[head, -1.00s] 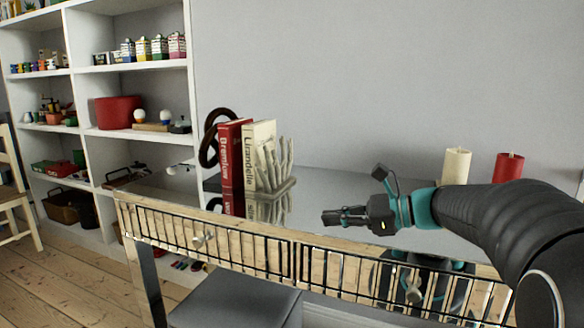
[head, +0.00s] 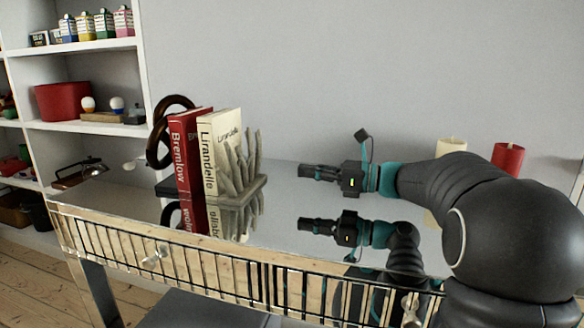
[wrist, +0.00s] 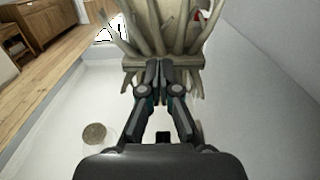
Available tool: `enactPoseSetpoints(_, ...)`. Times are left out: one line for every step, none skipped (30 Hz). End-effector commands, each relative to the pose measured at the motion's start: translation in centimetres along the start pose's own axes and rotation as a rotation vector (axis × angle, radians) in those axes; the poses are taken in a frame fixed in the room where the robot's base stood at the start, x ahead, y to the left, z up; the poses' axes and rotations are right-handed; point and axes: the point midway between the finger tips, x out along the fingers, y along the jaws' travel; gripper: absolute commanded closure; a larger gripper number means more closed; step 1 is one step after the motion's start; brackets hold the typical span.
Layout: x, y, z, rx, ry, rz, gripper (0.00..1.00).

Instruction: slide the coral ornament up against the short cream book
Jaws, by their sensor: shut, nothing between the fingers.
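The pale coral ornament (head: 246,172), with upright branches on a flat base, stands on the mirrored table just right of the cream book (head: 219,150). I cannot tell whether a small gap lies between them. A red book (head: 187,155) stands upright against the cream book's left side. My gripper (head: 302,171) is shut and empty, to the right of the coral and pointing left at it, with a short gap in the head view. In the wrist view the closed fingertips (wrist: 160,66) overlap the edge of the coral's base (wrist: 134,62); contact is unclear.
A dark ring-shaped ornament (head: 160,150) stands left of the books. A cream candle (head: 450,147) and a red candle (head: 508,158) stand at the right behind my arm. The mirrored tabletop (head: 290,205) is clear between coral and gripper. White shelves (head: 85,60) stand at the left.

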Motion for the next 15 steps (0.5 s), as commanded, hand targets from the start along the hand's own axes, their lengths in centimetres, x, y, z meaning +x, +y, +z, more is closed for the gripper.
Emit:
enactPoseSetpoints(0.7, 0.0, 0.0, 0.000, 0.000, 0.001, 1.00)
enactPoseSetpoints(1.2, 0.0, 0.0, 0.000, 0.000, 0.000, 1.00)
enactPoseSetpoints(1.9, 0.0, 0.0, 0.000, -0.001, -0.001, 1.00)
enactPoseSetpoints(2.4, -0.1, 0.0, 0.000, -0.001, -0.001, 1.00)
enactPoseSetpoints(2.9, -0.1, 0.0, 0.001, -0.001, -0.001, 1.00)
enactPoseSetpoints(3.7, 0.0, 0.0, 0.001, 0.000, -0.001, 1.00)
enactPoseSetpoints(4.2, -0.1, 0.0, 0.001, 0.000, -0.001, 1.00)
enactPoseSetpoints(4.8, -0.1, 0.0, 0.001, 0.000, -0.001, 1.00)
enactPoseSetpoints(5.6, -0.1, 0.0, 0.001, 0.000, -0.001, 1.00)
enactPoseSetpoints(6.2, -0.1, 0.0, 0.001, 0.000, -0.001, 1.00)
enactPoseSetpoints(6.8, -0.1, 0.0, 0.001, 0.000, -0.001, 1.00)
enactPoseSetpoints(7.5, -0.1, 0.0, 0.001, 0.000, 0.000, 1.00)
enactPoseSetpoints(8.1, 0.0, 0.0, 0.000, 0.000, 0.000, 1.00)
enactPoseSetpoints(8.6, 0.0, 0.0, 0.000, 0.000, 0.001, 1.00)
enactPoseSetpoints(9.2, 0.0, 0.0, 0.000, 0.001, 0.000, 1.00)
